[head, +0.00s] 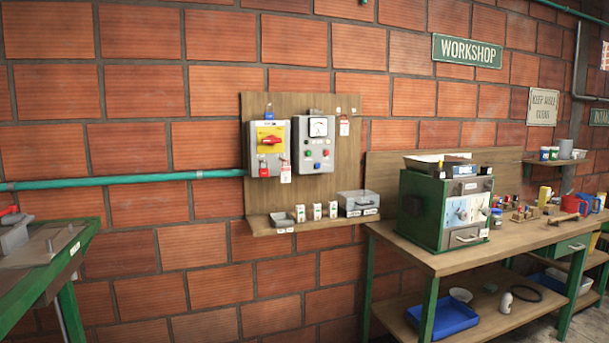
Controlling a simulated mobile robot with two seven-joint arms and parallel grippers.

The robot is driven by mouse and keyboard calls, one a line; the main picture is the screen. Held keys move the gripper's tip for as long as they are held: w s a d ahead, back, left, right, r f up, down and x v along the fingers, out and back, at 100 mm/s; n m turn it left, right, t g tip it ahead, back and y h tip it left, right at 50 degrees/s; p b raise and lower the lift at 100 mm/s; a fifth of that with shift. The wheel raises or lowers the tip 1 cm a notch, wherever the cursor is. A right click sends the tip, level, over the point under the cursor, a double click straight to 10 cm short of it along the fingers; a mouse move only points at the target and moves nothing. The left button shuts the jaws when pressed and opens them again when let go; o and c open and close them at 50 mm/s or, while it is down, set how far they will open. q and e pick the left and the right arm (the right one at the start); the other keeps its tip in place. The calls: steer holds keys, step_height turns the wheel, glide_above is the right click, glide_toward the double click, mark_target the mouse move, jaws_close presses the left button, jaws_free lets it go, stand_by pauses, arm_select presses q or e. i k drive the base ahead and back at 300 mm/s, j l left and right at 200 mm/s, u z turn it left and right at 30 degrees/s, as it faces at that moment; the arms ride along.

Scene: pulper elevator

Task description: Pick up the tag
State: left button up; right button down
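Two small red-and-white tags show in the head view. One tag (285,173) hangs at the lower right of a grey switch box (252,140) with a red rotary handle (270,140) on a yellow plate. The other tag (344,126) hangs on the wooden wall board (352,180), at the upper right of a grey control box (325,157) with a round gauge and coloured buttons. The writing on both is too small to read. Neither of my grippers is in view.
The board's narrow shelf (285,230) holds a small tray (280,219), several small white-and-green items and a lidded clear box (358,201). A cluttered workbench (440,262) stands at right. A teal pipe (120,180) meets the board.

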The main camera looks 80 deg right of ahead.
mark_target(285, 171)
steer(key=l+z, duration=0.15)
steer(key=z, duration=2.35)
steer(key=i+l+u, duration=0.1)
steer(key=i+l, duration=0.2)
steer(key=i, duration=0.25)
steer(key=i+l+u, duration=0.1)
steer(key=i+l, duration=0.3)
steer(key=i, duration=0.15)
steer(key=i+l+u, duration=0.1)
steer(key=i+l, duration=0.3)
steer(key=i, duration=0.15)
